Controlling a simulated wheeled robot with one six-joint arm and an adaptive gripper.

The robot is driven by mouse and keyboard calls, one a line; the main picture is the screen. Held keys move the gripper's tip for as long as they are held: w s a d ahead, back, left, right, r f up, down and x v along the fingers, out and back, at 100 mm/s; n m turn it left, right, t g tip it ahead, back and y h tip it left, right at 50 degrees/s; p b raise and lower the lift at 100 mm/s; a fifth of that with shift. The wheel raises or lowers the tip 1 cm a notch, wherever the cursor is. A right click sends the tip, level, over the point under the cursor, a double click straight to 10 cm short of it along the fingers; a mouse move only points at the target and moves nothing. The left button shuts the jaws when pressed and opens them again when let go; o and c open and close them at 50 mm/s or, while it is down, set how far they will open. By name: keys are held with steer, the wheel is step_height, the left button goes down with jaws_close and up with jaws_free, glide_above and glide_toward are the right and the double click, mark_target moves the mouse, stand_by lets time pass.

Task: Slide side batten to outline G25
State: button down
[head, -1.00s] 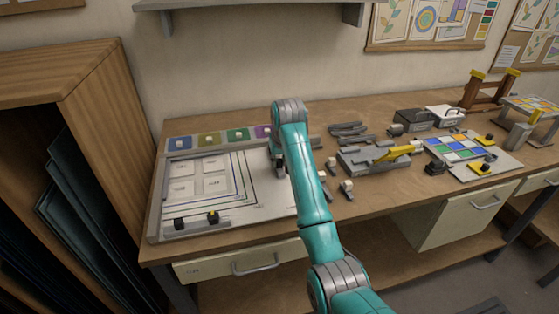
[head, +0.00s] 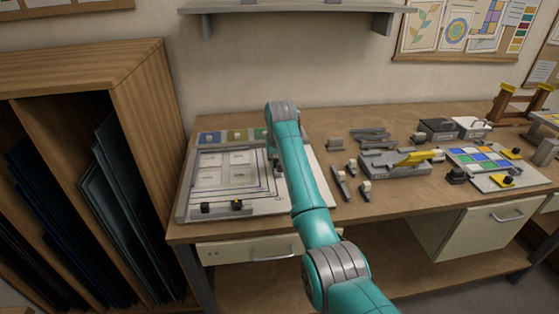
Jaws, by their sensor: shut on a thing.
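The pale board (head: 188,210) lies at the left end of the bench, with nested coloured outlines around several white squares. I cannot read which outline is G25. My gripper (head: 277,170) is low over the right part of the board, at the right side of the outlines. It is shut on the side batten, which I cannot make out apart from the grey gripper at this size. My teal arm hides part of the board's right side and some of the gripper.
Loose tools (head: 341,183) and a grey fixture (head: 395,165) stand right of my arm. A wooden rack (head: 140,100) stands left; a shelf (head: 290,6) hangs above.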

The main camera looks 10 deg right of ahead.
steer(key=c, duration=1)
jaws_free()
steer(key=v, duration=1.2)
